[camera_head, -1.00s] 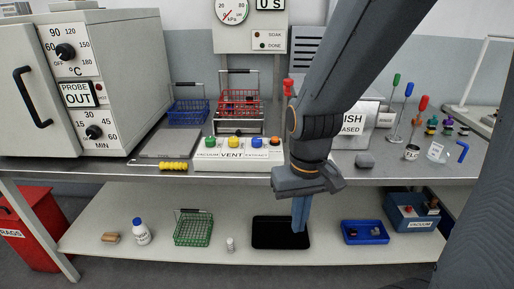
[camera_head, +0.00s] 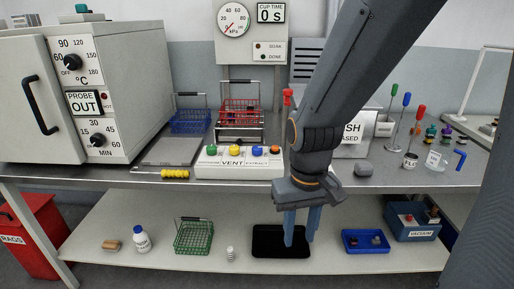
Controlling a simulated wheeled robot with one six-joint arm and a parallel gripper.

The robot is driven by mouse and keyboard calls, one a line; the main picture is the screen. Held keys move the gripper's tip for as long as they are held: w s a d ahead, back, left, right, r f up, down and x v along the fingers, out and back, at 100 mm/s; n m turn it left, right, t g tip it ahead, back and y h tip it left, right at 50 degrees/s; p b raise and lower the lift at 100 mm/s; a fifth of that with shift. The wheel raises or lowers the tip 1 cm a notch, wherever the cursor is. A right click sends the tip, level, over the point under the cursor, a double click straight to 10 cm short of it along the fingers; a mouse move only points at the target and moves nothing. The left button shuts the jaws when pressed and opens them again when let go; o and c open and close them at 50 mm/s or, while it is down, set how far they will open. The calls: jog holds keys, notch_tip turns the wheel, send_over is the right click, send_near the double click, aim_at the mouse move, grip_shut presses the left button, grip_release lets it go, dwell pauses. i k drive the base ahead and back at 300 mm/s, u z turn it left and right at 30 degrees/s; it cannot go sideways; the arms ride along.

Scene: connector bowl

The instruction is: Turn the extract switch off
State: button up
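The white control box (camera_head: 240,170) stands at the front edge of the bench. It carries a green knob (camera_head: 208,151), a yellow knob (camera_head: 235,150), a blue knob (camera_head: 257,150) and an orange knob (camera_head: 274,150). Its front reads VACUUM, VENT and EXTRACT, with EXTRACT at the right end. Which knob belongs to EXTRACT, and its setting, are too small to tell. My gripper (camera_head: 301,235) points down in front of the bench edge, to the right of the box and below its top. Its two fingers are apart with nothing between them. It touches no knob.
A grey oven (camera_head: 130,95) stands farther left. On the lower shelf, a black tray (camera_head: 265,246) is behind my fingers.

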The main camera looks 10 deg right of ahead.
aim_at(257, 150)
jog(key=k, duration=1.2)
jog(key=u, duration=0.7)
jog(key=i, duration=1.25)
jog(key=z, duration=0.55)
jog(key=i, duration=0.75)
jog(key=z, duration=0.65)
